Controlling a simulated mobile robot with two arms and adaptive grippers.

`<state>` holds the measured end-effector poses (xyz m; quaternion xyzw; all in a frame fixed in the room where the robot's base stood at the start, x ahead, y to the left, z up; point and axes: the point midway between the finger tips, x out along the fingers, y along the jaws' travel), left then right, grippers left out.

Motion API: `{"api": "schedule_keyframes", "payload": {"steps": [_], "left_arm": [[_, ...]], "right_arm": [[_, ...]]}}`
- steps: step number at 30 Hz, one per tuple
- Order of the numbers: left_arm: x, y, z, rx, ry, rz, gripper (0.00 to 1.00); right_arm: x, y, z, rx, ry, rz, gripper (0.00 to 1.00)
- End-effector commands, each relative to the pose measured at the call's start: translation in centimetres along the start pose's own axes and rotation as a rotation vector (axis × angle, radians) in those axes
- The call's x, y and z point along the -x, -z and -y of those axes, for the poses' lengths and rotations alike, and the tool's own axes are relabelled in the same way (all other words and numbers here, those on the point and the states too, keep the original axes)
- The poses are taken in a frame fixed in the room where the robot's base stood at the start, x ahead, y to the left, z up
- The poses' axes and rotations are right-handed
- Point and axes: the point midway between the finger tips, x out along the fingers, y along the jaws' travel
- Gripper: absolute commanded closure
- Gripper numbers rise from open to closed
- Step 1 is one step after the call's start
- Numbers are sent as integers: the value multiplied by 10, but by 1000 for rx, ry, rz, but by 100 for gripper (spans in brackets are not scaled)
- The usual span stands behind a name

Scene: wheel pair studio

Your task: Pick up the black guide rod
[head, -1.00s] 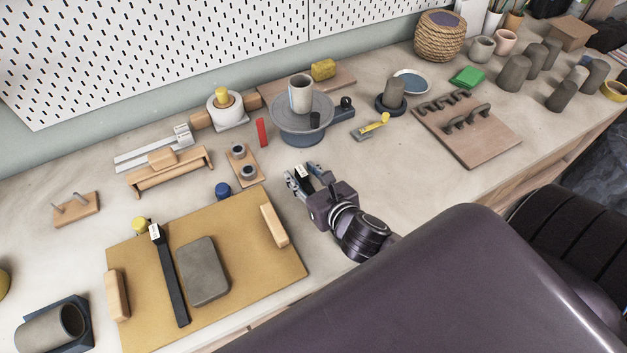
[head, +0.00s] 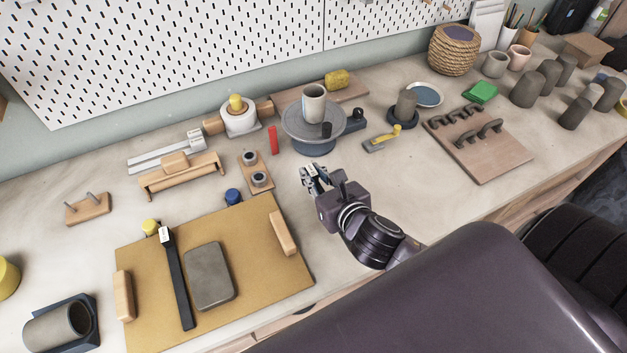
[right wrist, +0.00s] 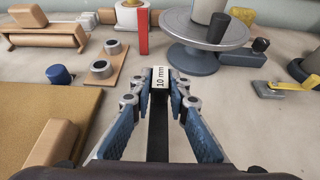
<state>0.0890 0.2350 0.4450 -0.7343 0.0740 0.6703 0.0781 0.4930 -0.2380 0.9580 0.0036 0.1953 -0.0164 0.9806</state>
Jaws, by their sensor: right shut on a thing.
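My right gripper (head: 313,173) is over the bare bench right of the tan board. In the right wrist view its fingers (right wrist: 160,88) are shut on a black guide rod (right wrist: 158,135) whose white end label reads "10 mm". The rod runs back between the fingers toward the camera. In the head view my gripper hides most of it; whether it touches the bench I cannot tell. A second black rod (head: 178,285) with a white end label lies on the tan board (head: 240,290), beside a grey clay slab (head: 209,277). My left gripper is not in view.
A turntable (head: 313,146) with a cup stands beyond my right gripper. A red stick (head: 273,139) and a small wooden block with two rings (head: 254,171) are to its left. A yellow-handled tool (head: 383,139) lies to the right. Bare bench lies around the gripper.

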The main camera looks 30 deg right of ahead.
Motion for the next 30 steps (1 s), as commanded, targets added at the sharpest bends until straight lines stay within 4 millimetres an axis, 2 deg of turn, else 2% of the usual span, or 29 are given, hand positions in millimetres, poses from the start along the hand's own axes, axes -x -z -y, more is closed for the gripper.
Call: {"api": "schedule_keyframes", "payload": {"steps": [1,6,15,21,30], "left_arm": [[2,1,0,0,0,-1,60],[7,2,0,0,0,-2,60],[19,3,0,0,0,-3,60],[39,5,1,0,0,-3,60],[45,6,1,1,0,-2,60]], "right_arm": [[5,-15,0,4,-2,7,100],[23,-59,-1,4,-4,10,100],[53,-130,0,3,-1,7,100],[60,-145,0,2,0,0,100],[62,-150,0,1,0,0,100]]}}
